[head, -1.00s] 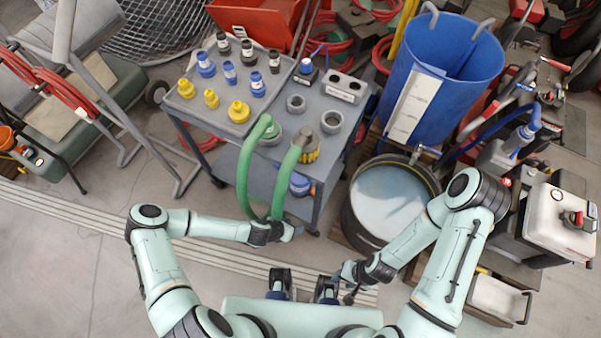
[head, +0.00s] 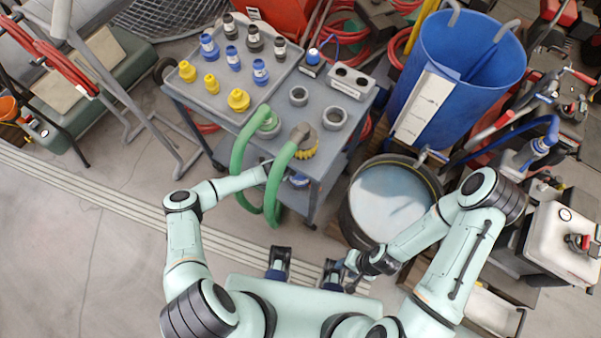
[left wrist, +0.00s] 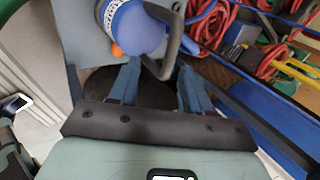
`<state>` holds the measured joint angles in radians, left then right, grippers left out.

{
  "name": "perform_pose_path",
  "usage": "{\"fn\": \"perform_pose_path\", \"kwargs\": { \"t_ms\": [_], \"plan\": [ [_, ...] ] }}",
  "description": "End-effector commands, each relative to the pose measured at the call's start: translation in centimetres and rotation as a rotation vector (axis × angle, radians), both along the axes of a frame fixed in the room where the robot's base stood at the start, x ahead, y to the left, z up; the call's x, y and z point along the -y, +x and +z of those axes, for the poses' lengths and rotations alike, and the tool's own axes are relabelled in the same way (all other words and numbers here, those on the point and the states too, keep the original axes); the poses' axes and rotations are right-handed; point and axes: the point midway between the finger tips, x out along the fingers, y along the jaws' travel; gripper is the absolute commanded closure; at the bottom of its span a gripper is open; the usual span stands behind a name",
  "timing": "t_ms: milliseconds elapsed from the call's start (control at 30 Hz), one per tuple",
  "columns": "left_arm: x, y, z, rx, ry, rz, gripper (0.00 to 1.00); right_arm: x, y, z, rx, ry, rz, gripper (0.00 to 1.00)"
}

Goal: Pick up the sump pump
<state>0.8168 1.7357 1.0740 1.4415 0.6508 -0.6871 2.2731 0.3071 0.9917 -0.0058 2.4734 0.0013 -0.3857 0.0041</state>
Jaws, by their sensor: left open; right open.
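The sump pump (left wrist: 140,22) shows in the left wrist view as a blue round body with a white marked band, an orange spot and a dark looped handle. In the head view a small blue part of it (head: 299,181) shows on the cart's lower shelf, mostly hidden by the hose and top. My left gripper (left wrist: 158,75) is open; the handle's near end appears between its fingers, but I cannot tell whether they touch. In the head view its jaws are hidden behind the green hose. My right gripper (head: 350,280) is open and empty near my base, left of the round tub.
The green hose (head: 240,165) hangs in a loop off the grey cart (head: 290,75), in front of the lower shelf. Coloured fittings stand on the cart's tray. A round tub of water (head: 390,200) and a blue bin (head: 455,75) stand right.

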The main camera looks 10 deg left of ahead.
Motion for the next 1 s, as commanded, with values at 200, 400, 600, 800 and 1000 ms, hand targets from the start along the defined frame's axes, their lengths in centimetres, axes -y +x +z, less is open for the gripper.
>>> {"fn": "perform_pose_path", "kwargs": {
  "t_ms": [200, 400, 600, 800, 1000],
  "plan": [
    [0.6, 1.3, 0.0, 0.001, 0.001, -0.002, 0.52, 0.0, 0.0, -0.1, 0.000, 0.000, 0.000, 0.57],
    [1.2, 2.7, -1.7, -0.001, 0.000, -0.001, 0.52, 0.0, -0.2, -0.7, -0.002, 0.000, 0.000, 0.57],
    [1.7, 3.9, -3.7, -0.001, 0.000, -0.001, 0.52, 0.0, -0.5, -1.5, -0.006, 0.000, 0.000, 0.57],
    [1.8, 4.4, -4.2, 0.000, 0.001, -0.001, 0.52, 0.0, -0.6, -1.7, -0.007, 0.000, 0.000, 0.57],
    [1.8, 4.4, -4.2, 0.001, 0.000, -0.001, 0.58, 0.0, -0.6, -1.6, -0.007, 0.000, 0.000, 0.57]
  ]
}}
